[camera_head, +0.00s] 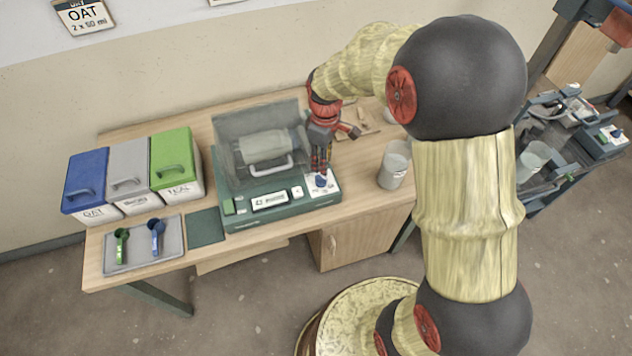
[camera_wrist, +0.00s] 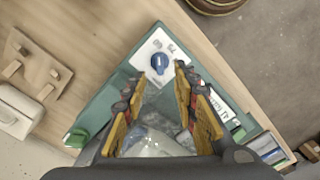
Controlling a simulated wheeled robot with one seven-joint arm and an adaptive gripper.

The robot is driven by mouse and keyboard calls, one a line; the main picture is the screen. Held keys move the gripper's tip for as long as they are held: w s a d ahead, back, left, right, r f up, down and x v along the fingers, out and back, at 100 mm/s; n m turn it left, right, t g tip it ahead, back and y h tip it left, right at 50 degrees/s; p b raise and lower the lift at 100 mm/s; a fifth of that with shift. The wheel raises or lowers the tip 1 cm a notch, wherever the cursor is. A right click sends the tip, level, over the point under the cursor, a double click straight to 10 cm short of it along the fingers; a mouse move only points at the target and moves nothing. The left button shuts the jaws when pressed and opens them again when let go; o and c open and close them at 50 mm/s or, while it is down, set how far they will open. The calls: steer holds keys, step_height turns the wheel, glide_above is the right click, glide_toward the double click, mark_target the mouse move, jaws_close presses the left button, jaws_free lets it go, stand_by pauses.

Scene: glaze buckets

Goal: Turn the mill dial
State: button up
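The mill (camera_head: 240,207) is a green machine on the wooden table with a clear cover and a pale drum (camera_head: 264,146) inside. Its blue dial (camera_head: 321,181) sits on a white panel at the front right corner; the wrist view shows the dial (camera_wrist: 160,63) with a pale mark on top. My gripper (camera_head: 321,170) points down just above the dial. In the wrist view my gripper (camera_wrist: 160,82) is open, one finger to each side of the dial's line. I cannot tell whether the fingertips touch the dial; a gap shows on both sides.
Blue, grey and green lidded bins (camera_head: 127,170) stand at the left. A grey tray (camera_head: 140,257) holds a green and a blue scoop. A white bucket (camera_head: 394,166) stands right of the mill. A wooden rack (camera_wrist: 32,68) lies near the mill.

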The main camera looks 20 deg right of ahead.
mark_target(323, 178)
steer(key=shift+f+n, duration=0.25)
steer(key=shift+n, duration=0.05)
step_height(323, 178, down, 7)
steer(key=shift+f+b, duration=0.2)
steer(key=shift+b, duration=0.8)
steer(key=shift+c, duration=0.6)
jaws_close()
